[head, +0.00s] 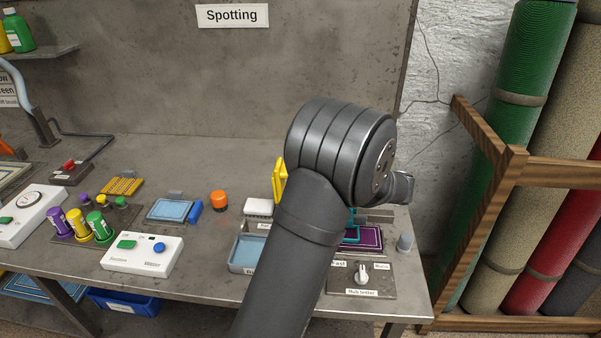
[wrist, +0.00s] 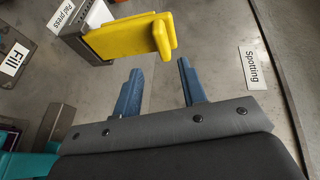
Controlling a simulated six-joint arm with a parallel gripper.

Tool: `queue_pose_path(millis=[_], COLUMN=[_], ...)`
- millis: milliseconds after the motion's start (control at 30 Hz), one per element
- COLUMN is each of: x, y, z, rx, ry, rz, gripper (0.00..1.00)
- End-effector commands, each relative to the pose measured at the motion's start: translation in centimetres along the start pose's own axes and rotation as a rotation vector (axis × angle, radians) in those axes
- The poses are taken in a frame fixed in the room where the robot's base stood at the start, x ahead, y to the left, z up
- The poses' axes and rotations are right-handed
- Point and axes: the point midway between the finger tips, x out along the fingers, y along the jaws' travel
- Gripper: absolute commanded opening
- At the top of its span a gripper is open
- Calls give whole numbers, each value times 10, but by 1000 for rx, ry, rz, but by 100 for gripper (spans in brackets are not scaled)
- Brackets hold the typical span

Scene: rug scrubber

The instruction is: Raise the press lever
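The press lever is a yellow bar (head: 279,178), seen in the head view just left of my arm, standing up behind a small white box. In the wrist view the yellow lever (wrist: 118,38) juts from a metal bracket, with its thicker end just ahead of my fingertips. A "press" label (wrist: 62,16) is on the bracket; its first word is hard to read. My gripper (wrist: 160,68) has two blue fingers spread apart with nothing between them, and it appears not to touch the lever. In the head view my arm hides the gripper and part of the press area.
A "Spotting" sign (head: 232,15) is on the grey back panel. A blue tray (head: 243,268), a rotary selector (head: 361,274) and a purple pad (head: 368,239) are close around my arm. A white button box (head: 143,256) stands left. A wooden rack (head: 511,165) of rolled rugs is at right.

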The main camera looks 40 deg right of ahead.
Motion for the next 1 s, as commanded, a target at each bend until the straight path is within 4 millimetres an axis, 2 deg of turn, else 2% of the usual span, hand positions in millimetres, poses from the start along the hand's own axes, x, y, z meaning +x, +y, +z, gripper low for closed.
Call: queue_pose_path(millis=[33, 200, 400, 633, 1000], x=[-14, -55, -88, -101, -98], y=[0, 1, 1, 1, 1], z=[-1, -1, 0, 0, 0], rx=[0, 0, 1, 1, 1], ry=[5, 5, 2, -1, -2], rz=[1, 1, 1, 2, 1], gripper=[38, 38, 38, 38, 38])
